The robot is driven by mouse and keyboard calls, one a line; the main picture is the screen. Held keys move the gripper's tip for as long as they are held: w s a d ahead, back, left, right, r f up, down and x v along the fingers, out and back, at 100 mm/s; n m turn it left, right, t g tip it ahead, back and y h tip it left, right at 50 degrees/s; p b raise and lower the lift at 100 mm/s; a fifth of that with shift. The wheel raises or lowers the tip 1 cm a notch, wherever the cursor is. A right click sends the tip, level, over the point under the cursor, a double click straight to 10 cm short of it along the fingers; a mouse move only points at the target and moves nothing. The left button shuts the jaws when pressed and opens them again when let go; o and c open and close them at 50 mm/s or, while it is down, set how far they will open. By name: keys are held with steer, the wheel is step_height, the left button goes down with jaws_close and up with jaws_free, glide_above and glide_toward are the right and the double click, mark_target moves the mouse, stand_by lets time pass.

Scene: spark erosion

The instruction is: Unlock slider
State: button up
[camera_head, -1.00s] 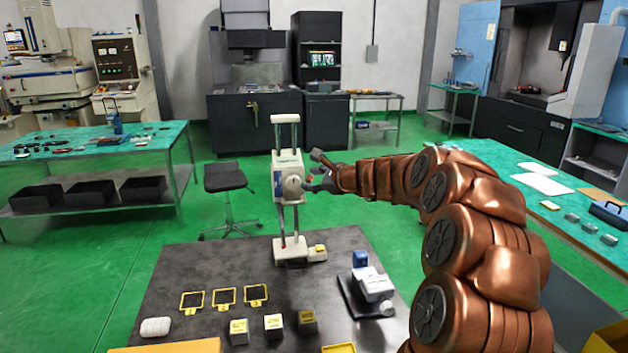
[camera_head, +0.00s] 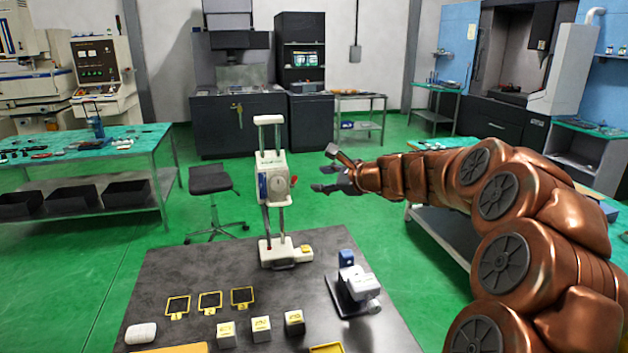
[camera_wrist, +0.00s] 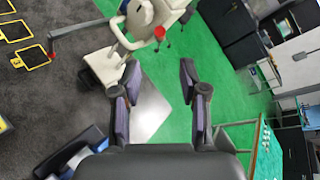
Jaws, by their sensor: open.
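The white height gauge (camera_head: 257,222) stands upright on the dark table, with two columns between its base and top bar. Its slider (camera_head: 278,184), a white block with a round dial, sits about midway up the columns. My gripper (camera_head: 326,170) is open and empty to the right of the slider, with a clear gap between them. In the wrist view, my open fingers (camera_wrist: 158,80) have nothing between them. The gauge lies ahead at the top, where a red knob (camera_wrist: 160,34) shows near it. I cannot tell the state of the slider's lock.
On the dark table (camera_head: 190,270) stand several small blocks, yellow frames (camera_head: 210,302) and a grey-white instrument with a blue part (camera_head: 355,285). A stool (camera_head: 211,180) stands behind. Green-topped benches flank the room. Free air lies between my gripper and the gauge.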

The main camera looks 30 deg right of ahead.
steer(key=shift+s+d+r, duration=0.15)
steer(key=shift+s+d, duration=0.05)
steer(key=shift+s, duration=0.35)
steer(key=shift+c, duration=0.4)
